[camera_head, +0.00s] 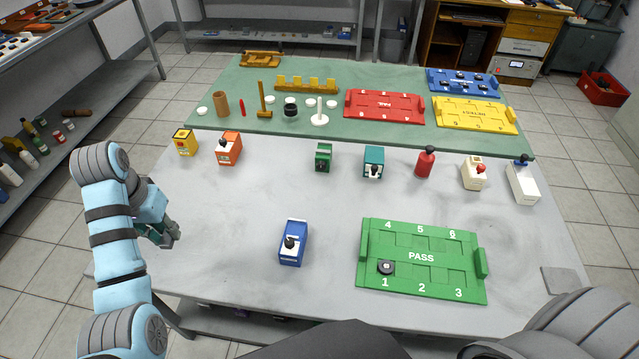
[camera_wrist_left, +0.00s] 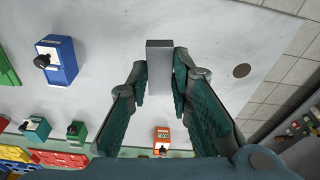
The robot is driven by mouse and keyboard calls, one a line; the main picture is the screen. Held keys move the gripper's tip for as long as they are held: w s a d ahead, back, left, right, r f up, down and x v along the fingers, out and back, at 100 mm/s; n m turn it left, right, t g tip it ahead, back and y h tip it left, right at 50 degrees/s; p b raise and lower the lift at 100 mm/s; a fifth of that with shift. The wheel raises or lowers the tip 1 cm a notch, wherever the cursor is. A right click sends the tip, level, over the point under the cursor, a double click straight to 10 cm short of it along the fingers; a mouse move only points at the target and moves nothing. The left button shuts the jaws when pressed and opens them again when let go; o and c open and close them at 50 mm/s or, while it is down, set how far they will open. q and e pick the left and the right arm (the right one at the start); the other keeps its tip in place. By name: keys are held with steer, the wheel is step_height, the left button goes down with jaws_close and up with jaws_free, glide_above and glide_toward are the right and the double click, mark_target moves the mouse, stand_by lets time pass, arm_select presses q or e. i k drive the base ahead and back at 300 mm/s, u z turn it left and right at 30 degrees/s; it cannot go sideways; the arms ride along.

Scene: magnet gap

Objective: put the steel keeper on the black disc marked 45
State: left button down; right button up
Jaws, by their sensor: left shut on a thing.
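A grey steel block (camera_wrist_left: 159,56), which looks like the keeper, stands between the fingertips of my left gripper (camera_wrist_left: 161,72) in the left wrist view. The gripper is shut on it. In the head view my left gripper (camera_head: 168,236) is over the left edge of the grey table, and the keeper is not clearly seen there. A black disc (camera_head: 386,268) with a small white mark lies in slot 1 of the green PASS tray (camera_head: 421,243); its number is too small to read. The keeper is far left of this disc. My right gripper is not in view.
A blue box with a black knob (camera_head: 292,245) stands between my left gripper and the tray. Several coloured devices, such as an orange box (camera_head: 229,149) and a red bottle (camera_head: 426,162), line the back of the grey table. A grey plate (camera_head: 566,282) lies at right.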

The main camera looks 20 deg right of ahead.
mark_target(386, 266)
steer(key=u, duration=0.9)
steer(key=k, duration=1.6)
steer(key=z, duration=1.95)
steer(key=i, duration=1)
